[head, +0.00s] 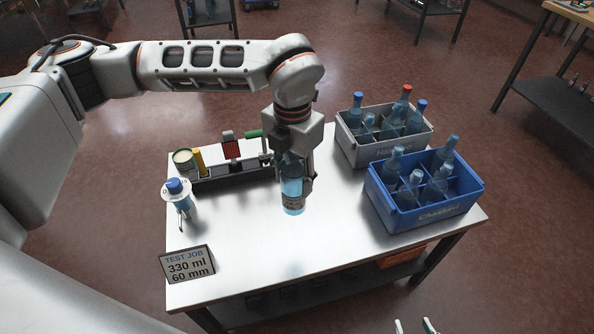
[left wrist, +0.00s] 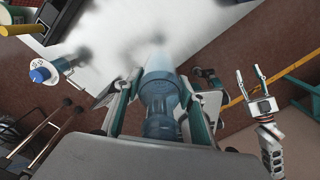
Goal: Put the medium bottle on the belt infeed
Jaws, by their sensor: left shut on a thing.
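My left gripper (head: 296,182) is shut on a light-blue clear bottle (head: 292,194) with a label near its base. The bottle hangs roughly upright over the table, and it fills the middle of the left wrist view (left wrist: 159,97) between the two fingers. The gripper hides its upper part in the head view. A long dark unit (head: 232,176), possibly the belt, lies behind it to the left along the table's back edge. My right gripper (head: 415,326) shows only its tips at the bottom edge; in the left wrist view (left wrist: 251,82) it is open and empty.
A grey crate (head: 371,150) and a blue crate (head: 425,212), both with bottles, stand right. The front middle is clear.

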